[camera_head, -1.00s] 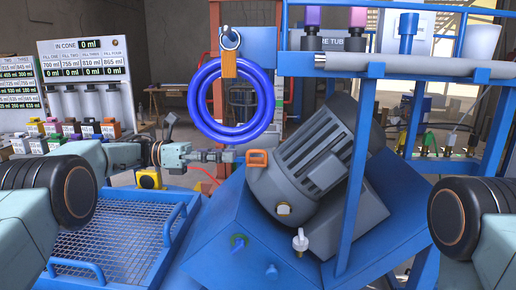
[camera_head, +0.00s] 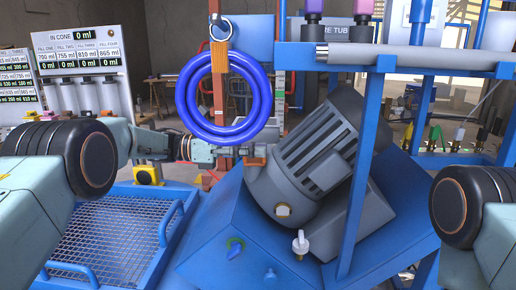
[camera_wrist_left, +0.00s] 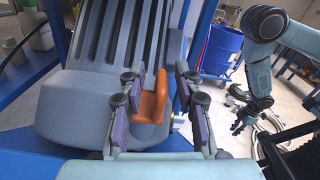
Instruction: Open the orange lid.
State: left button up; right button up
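The orange part (camera_head: 254,162), a small handle-like piece, is on the near left side of the grey finned motor housing (camera_head: 325,150). In the head view my left gripper (camera_head: 247,152) reaches it from the left and partly hides it. In the left wrist view the orange part (camera_wrist_left: 153,102) stands between the spread fingers of my left gripper (camera_wrist_left: 158,108), with gaps showing beside it. My right arm (camera_head: 462,215) shows only at the right edge of the head view. In the left wrist view its dark gripper (camera_wrist_left: 243,118) hangs at the right, too small to read.
A blue ring (camera_head: 183,105) hangs just above my left gripper. Blue frame posts (camera_head: 365,150) and a grey horizontal pipe (camera_head: 410,58) stand to the right. A blue mesh tray (camera_head: 120,240) is at lower left. A blue drum (camera_wrist_left: 220,50) is behind.

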pick_arm(q)
jog(key=shift+s+d+r, duration=0.1)
jog(key=shift+s+d, duration=0.1)
jog(key=shift+s, duration=0.05)
jog(key=shift+w+d, duration=0.1)
jog(key=shift+d, duration=0.1)
jog(key=shift+w, duration=0.15)
jog(key=c, duration=0.3)
grip_shut()
jog(key=shift+a, duration=0.1)
